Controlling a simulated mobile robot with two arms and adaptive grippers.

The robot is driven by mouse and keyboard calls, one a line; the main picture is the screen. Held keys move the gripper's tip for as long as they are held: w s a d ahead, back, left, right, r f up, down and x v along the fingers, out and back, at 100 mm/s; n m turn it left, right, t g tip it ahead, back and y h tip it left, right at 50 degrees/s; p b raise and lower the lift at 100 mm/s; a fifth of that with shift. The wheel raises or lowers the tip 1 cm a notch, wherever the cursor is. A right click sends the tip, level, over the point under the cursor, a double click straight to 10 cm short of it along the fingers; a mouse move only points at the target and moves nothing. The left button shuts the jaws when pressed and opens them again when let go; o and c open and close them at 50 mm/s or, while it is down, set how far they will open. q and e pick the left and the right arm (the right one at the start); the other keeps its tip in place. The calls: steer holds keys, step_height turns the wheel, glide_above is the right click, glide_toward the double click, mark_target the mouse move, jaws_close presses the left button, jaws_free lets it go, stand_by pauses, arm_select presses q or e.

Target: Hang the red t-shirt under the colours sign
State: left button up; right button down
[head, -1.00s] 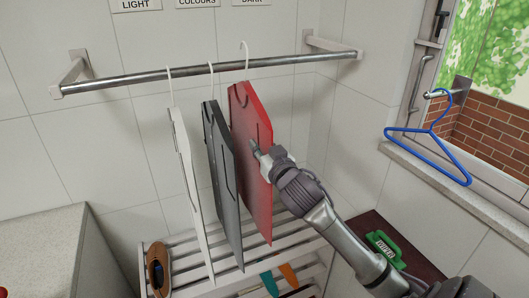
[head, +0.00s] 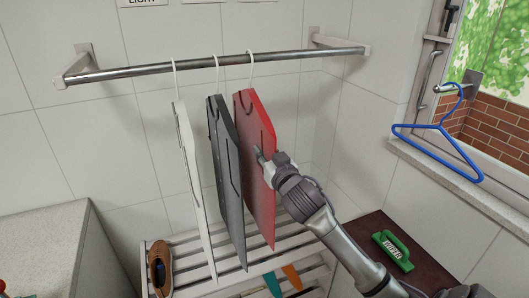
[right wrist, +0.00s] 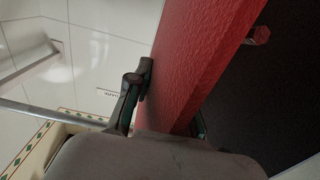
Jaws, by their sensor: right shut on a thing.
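The red t-shirt (head: 254,165) is a flat panel on a white hook, rightmost of three garments in the head view. Its hook top is at the height of the metal rail (head: 120,71); whether it bears on the rail is unclear. My right gripper (head: 260,153) is shut on the shirt's right edge, and the red panel also fills the middle of the right wrist view (right wrist: 193,70). The middle sign (head: 198,1), which read COLOURS earlier, is almost cut off at the top. My left gripper is out of view.
A white garment (head: 190,170) and a dark grey garment (head: 226,180) hang close to the left. A slatted rack (head: 180,291) holds brown shoes (head: 160,265) below. A blue hanger (head: 440,135) hangs by the window; a green brush (head: 392,250) lies at right.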

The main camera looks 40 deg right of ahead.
steer(key=c, duration=0.9)
jaws_free()
steer(key=shift+c, duration=0.2)
steer(key=shift+s, duration=0.1)
steer(key=v, duration=1.2)
steer(key=shift+a, duration=0.1)
